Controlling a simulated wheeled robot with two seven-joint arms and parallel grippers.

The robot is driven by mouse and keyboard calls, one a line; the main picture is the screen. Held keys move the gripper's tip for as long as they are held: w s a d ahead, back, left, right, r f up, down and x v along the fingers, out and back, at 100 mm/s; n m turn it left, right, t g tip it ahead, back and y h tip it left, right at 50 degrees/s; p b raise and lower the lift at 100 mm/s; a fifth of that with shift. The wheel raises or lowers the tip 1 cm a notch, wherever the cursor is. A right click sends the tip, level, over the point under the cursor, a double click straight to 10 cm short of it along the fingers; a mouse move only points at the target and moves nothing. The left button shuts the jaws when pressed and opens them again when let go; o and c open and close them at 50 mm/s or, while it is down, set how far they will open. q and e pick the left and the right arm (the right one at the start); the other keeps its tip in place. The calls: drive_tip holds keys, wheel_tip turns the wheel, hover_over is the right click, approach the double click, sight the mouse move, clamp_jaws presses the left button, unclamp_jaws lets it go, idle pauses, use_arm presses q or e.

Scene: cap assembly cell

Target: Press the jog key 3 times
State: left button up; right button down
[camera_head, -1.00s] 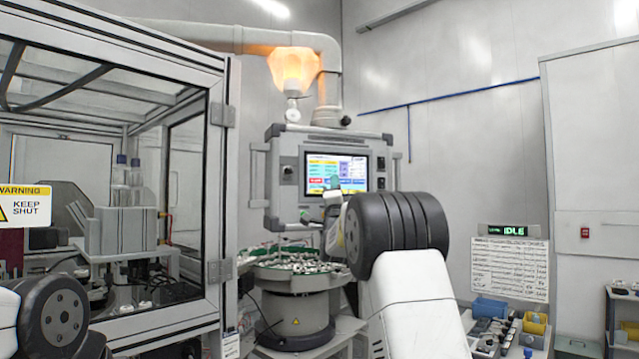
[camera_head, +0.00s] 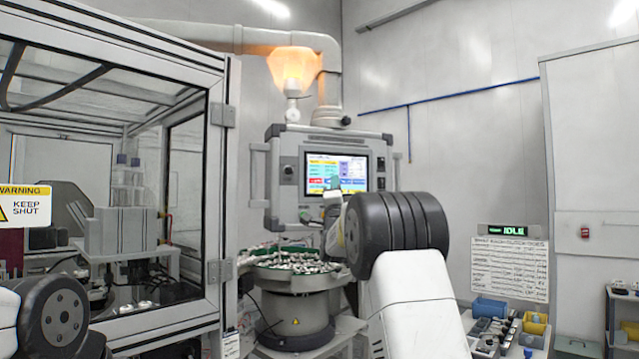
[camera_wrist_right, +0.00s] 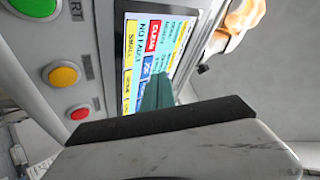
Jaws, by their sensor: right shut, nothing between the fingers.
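The control panel's touch screen (camera_head: 337,174) is lit, with rows of coloured keys. In the right wrist view the screen (camera_wrist_right: 160,28) appears turned on its side, and a blue key (camera_wrist_right: 147,68) on it seems to read JOG. My right gripper (camera_head: 335,184) is in front of the lower middle of the screen. Its teal fingertips (camera_wrist_right: 157,92) are shut and empty, close beside the blue key and hiding part of the screen. I cannot tell whether they touch it. Only a dark joint of my left arm shows at lower left; its gripper is out of view.
A green button (camera_wrist_right: 36,6), a yellow button (camera_wrist_right: 63,75) and a red button (camera_wrist_right: 80,113) line the panel beside the screen. A bowl of metal parts (camera_head: 296,262) stands below the panel. A glazed cabinet (camera_head: 110,190) fills the left. A status sign (camera_head: 508,230) reads IDLE.

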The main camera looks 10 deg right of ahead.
drive_tip(key=shift+w, duration=0.1)
drive_tip(key=shift+w+a, duration=0.1)
drive_tip(key=shift+w, duration=0.2)
drive_tip(key=shift+w, duration=0.3)
idle(0.7)
drive_tip(key=shift+s, duration=0.7)
drive_tip(key=s, duration=0.2)
drive_tip(key=s+d, duration=0.1)
drive_tip(key=s, duration=0.2)
idle(0.5)
idle(2.7)
